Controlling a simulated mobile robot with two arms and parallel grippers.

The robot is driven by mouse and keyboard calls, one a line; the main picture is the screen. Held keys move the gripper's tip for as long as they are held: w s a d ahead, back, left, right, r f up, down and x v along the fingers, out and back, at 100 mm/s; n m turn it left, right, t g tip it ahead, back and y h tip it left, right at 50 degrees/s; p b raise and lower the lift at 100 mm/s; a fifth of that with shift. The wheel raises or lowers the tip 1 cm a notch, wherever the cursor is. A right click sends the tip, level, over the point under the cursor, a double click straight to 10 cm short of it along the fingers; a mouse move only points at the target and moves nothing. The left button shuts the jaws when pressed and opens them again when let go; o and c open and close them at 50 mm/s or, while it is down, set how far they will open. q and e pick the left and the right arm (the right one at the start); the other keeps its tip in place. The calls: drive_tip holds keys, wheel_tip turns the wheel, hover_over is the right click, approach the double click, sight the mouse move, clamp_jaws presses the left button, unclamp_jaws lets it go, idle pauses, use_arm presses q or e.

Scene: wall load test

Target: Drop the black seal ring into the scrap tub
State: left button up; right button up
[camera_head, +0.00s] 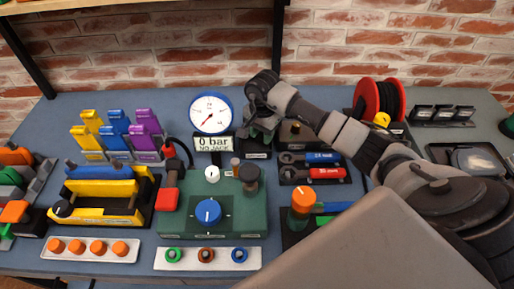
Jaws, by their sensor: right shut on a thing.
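My right gripper (257,132) is shut and points down behind the green test block, just right of the gauge. It holds a small dark thing, most likely the black seal ring, which is too hidden by the fingers to make out clearly. A dark open box (257,154), which looks like the scrap tub, stands directly below the gripper, and its inside is largely hidden. No black ring shows lying free. My left gripper is not in view.
A green block (240,220) with a blue knob stands in front. A pressure gauge (210,113) reads "0 bar". A tool tray (312,174) and a red cable reel (367,100) stand to the right.

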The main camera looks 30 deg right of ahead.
sight(261, 149)
drive_tip(key=o, duration=0.9)
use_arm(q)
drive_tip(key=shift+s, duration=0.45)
use_arm(e)
drive_tip(key=shift+o, duration=0.3)
drive_tip(key=shift+r, duration=0.15)
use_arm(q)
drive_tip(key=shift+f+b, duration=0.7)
use_arm(e)
wheel_tip(261, 149, up, 11)
drive_tip(key=shift+f, duration=0.2)
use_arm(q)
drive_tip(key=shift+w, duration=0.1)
